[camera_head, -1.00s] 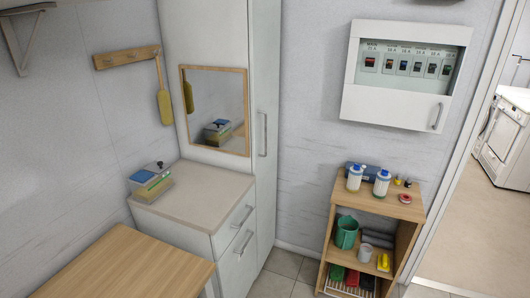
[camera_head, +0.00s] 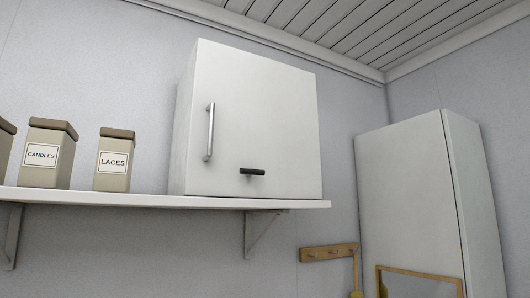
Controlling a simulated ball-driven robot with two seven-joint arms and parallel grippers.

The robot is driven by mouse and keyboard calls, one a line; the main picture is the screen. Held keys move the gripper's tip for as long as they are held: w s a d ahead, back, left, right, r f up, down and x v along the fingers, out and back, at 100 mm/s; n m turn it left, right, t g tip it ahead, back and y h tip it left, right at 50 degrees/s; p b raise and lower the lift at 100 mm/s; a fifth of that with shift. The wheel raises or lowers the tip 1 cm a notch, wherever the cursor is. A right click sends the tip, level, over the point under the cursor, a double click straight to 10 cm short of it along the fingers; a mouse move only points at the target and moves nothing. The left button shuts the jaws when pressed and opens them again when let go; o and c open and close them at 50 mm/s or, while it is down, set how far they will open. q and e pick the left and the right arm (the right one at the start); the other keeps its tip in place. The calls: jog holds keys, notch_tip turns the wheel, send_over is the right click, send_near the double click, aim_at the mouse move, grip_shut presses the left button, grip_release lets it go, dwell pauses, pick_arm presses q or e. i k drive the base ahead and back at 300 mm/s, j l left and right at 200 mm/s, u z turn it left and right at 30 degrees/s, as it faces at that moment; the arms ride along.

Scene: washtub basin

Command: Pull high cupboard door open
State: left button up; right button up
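The high cupboard (camera_head: 185,130) is a white box standing on a wall shelf. Its door (camera_head: 262,125) faces me and looks shut. A vertical silver bar handle (camera_head: 210,132) is on the left part of the door. A short black handle or knob (camera_head: 252,172) sits low on the door, near the middle. Neither of my grippers is in view.
The white shelf (camera_head: 150,200) on brackets also holds beige tins labelled CANDLES (camera_head: 48,154) and LACES (camera_head: 114,161), left of the cupboard. A tall white cabinet (camera_head: 405,195) stands at the right, with a wooden peg rail (camera_head: 328,253) beside it.

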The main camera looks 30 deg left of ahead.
aim_at(248, 110)
jog(key=u, duration=1.05)
jog(key=z, duration=0.2)
